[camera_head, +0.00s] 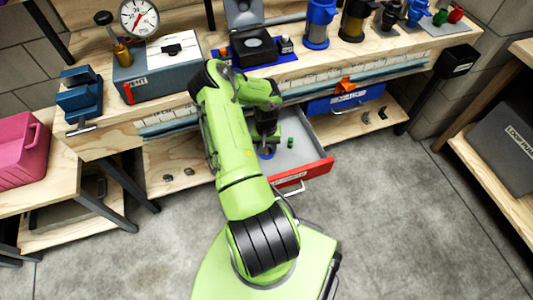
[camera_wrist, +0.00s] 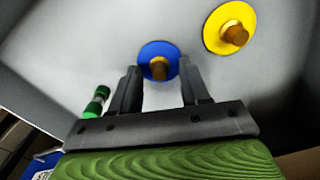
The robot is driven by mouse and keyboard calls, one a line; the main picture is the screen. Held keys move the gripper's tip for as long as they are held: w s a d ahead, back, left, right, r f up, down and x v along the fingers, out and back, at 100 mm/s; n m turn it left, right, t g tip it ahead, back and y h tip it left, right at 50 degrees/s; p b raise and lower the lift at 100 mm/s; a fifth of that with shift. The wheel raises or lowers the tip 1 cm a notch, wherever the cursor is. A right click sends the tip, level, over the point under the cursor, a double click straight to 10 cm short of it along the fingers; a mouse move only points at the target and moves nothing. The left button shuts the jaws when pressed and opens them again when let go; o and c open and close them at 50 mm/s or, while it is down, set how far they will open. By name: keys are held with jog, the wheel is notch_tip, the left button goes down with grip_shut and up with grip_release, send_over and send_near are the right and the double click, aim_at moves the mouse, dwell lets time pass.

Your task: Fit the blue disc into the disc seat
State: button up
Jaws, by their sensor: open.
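The blue disc (camera_wrist: 147,54) with a brown knob in its middle lies on the grey floor of the open drawer (camera_head: 309,157). A piece of the blue disc also shows in the head view (camera_head: 269,154), just below my gripper. My gripper (camera_wrist: 160,72) is open, with its two fingers on either side of the disc's knob in the wrist view. I cannot tell whether the fingers touch the knob or disc. My gripper reaches down into the drawer in the head view, mostly hidden by my arm. I cannot make out for certain which thing is the disc seat.
A yellow disc (camera_wrist: 214,34) with a similar knob lies right of the blue one. The drawer has a red front (camera_head: 305,178). The workbench above holds a gauge (camera_head: 139,17), a grey box (camera_head: 157,77) and several canisters.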

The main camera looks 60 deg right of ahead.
grip_shut()
